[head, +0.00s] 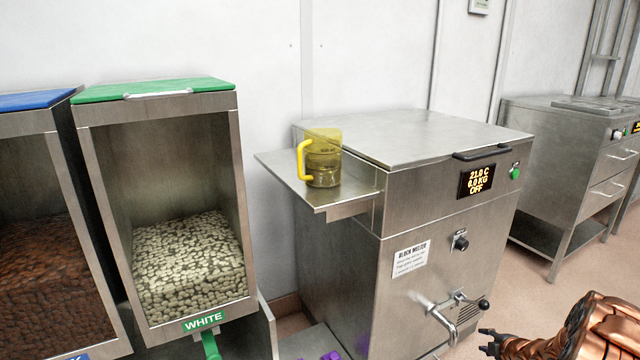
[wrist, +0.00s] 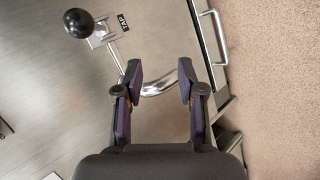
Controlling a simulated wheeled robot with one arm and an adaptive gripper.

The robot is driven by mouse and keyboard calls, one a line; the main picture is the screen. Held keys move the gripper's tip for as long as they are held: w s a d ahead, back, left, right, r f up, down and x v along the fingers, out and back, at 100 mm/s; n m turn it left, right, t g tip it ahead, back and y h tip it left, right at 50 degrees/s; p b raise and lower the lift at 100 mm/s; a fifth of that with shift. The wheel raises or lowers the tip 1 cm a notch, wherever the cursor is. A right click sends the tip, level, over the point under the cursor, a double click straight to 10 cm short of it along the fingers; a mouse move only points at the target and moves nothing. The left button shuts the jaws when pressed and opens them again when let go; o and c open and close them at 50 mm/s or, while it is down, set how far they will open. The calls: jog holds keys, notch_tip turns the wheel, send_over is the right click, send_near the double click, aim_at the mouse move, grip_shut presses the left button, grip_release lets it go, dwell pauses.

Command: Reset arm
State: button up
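My gripper (wrist: 160,82) is open in the wrist view, with its two fingers apart and nothing held between them. The curved metal spout of the tap (wrist: 160,86) shows beyond the fingertips, and I cannot tell how near it is. In the head view my gripper (head: 487,343) is at the lower right, in front of the block melter (head: 430,235) and below and right of its tap (head: 440,318). The copper-coloured part of my arm (head: 585,330) reaches in from the lower right corner.
A yellow jug (head: 323,165) stands on the melter's side shelf (head: 350,198). A bin labelled WHITE (head: 190,265) holds pale pieces; a blue-lidded bin (head: 45,290) holds brown ones. A steel cabinet (head: 570,160) stands at right.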

jog(key=a+r+m+g+h+p, duration=0.15)
jog(key=r+p, duration=0.25)
jog(key=r, duration=0.6)
jog(key=a+r+m+g+h+p, duration=0.1)
jog(key=a+r+m+p, duration=0.2)
jog(key=r, duration=0.7)
jog(key=s+a+r+m+g+p, duration=0.1)
jog(key=s+a+r+p, duration=0.15)
jog(key=r, duration=0.25)
jog(key=s+a+r+m+g+h+p, duration=0.1)
jog(key=s+a+r+m+p, duration=0.15)
jog(key=r, duration=0.25)
jog(key=s+a+r+m+g+p, duration=0.1)
jog(key=s+a+r+p, duration=0.1)
jog(key=s+r, duration=0.25)
jog(key=s+a+r+m+g+y+p, duration=0.1)
jog(key=s+a+r+p, duration=0.4)
jog(key=s, duration=0.7)
jog(key=s+a+r+m+g+y+p, duration=0.1)
jog(key=s+a+r+m+g+p, duration=0.2)
jog(key=s+a+r, duration=0.7)
jog(key=s+a+r+m+g+y+p, duration=0.1)
jog(key=s+a+r+m+g+p, duration=0.1)
jog(key=s+a+r+m+p, duration=0.2)
jog(key=s+a+r+p, duration=0.3)
jog(key=s+r, duration=0.3)
jog(key=s, duration=0.4)
jog(key=shift+s+a+r+g+p, duration=0.3)
jog(key=shift+r+g+p, duration=0.1)
jog(key=shift+p, duration=0.2)
